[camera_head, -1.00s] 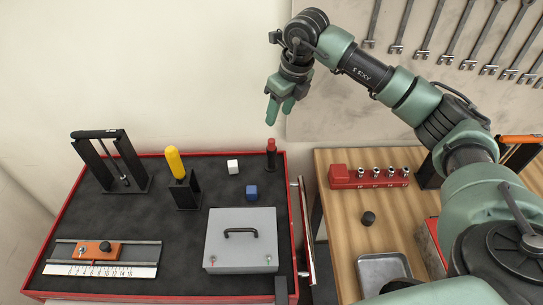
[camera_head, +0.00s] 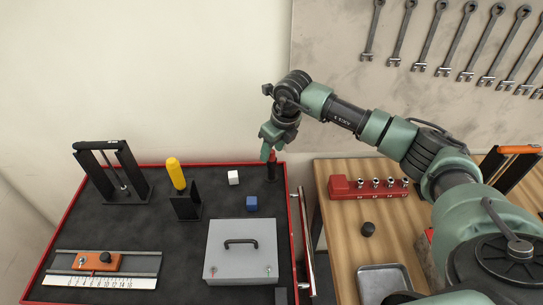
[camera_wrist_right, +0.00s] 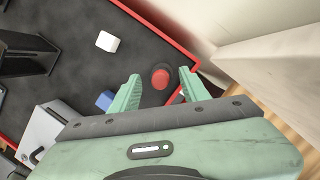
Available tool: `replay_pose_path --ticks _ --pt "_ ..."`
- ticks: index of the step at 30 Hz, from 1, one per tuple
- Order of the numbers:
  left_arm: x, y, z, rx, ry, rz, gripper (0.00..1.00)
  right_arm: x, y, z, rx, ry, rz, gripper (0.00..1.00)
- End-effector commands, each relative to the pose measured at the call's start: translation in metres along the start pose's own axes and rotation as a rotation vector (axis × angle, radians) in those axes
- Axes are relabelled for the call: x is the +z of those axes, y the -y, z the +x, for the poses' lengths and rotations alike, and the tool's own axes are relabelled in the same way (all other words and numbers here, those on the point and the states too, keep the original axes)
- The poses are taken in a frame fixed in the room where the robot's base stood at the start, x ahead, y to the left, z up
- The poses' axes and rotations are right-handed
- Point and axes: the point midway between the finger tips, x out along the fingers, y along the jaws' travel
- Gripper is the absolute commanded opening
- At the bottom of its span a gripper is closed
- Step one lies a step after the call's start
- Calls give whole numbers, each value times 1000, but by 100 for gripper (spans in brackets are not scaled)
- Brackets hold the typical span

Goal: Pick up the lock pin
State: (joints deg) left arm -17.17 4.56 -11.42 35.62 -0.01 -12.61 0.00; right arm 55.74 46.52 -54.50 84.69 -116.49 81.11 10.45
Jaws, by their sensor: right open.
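The lock pin, seen as a red-topped upright piece (camera_head: 271,168) with a dark lower part, stands near the far right corner of the black-topped cart. Its round red top also shows in the right wrist view (camera_wrist_right: 160,79). My right gripper (camera_head: 269,147) is just above it, fingers pointing down. In the right wrist view the two green fingers are spread, one on each side of the red top, with a gap on both sides. The gripper holds nothing. My left gripper is not in view.
A white cube (camera_head: 233,177) and a blue cube (camera_head: 252,204) lie to the left of the pin. A grey box (camera_head: 224,262) with a handle sits in front. A yellow-handled tool (camera_head: 175,172) stands farther left. The cart's red rim (camera_head: 228,162) runs close behind the pin.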

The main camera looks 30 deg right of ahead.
Motion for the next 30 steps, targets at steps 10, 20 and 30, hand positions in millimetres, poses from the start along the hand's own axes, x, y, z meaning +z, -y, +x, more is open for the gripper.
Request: replay_pose_path --ticks 10,20,30 --pt "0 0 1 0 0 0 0 0 0 0 0 0 0 2" --pt "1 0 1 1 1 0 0 0 0 0 0 1 0 0" --pt "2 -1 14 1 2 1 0 8 0 -28 -1 4 -1 0"
